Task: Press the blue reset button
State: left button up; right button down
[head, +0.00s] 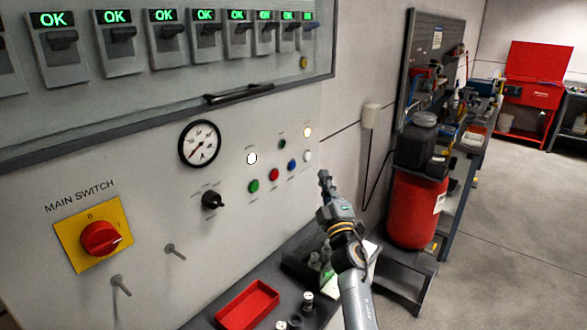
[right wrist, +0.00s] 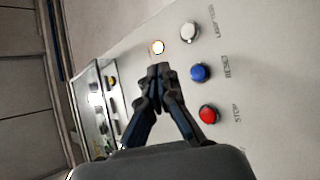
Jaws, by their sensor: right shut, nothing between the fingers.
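The blue reset button (head: 292,165) sits on the light panel between the red button (head: 273,174) and a white button (head: 308,156). In the right wrist view the blue button (right wrist: 200,73) is just right of my fingertips, with the red button (right wrist: 208,114) below it and the white button (right wrist: 190,32) above. My right gripper (head: 324,177) is shut and empty, to the right of and a little below the blue button in the head view. Its closed fingertips (right wrist: 160,72) look apart from the button; the exact gap to the panel is unclear. My left gripper is not in view.
A green button (head: 254,187), a black knob (head: 213,200), a gauge (head: 200,144) and the red main switch (head: 100,239) share the panel. A red tray (head: 247,305) lies on the ledge below. A red cylinder (head: 415,209) stands right of my arm.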

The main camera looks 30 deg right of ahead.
aim_at(292, 165)
jog(key=w+a+b, duration=0.2)
jog(key=w+b, duration=0.1)
jog(key=w, duration=0.3)
jog(key=shift+w+a+b, duration=0.15)
jog(key=shift+a+b, duration=0.15)
dwell(1.2)
jog(key=shift+w+a+b, duration=0.15)
jog(key=shift+w+b, duration=0.2)
jog(key=shift+w, duration=0.05)
jog(key=shift+w+a+b, duration=0.15)
jog(key=shift+w+b, duration=0.25)
jog(key=shift+b, duration=0.05)
dwell(0.6)
jog(key=shift+s, duration=0.1)
jog(key=shift+s+d+p, duration=0.25)
jog(key=shift+s+p, duration=0.35)
jog(key=shift+s, duration=0.1)
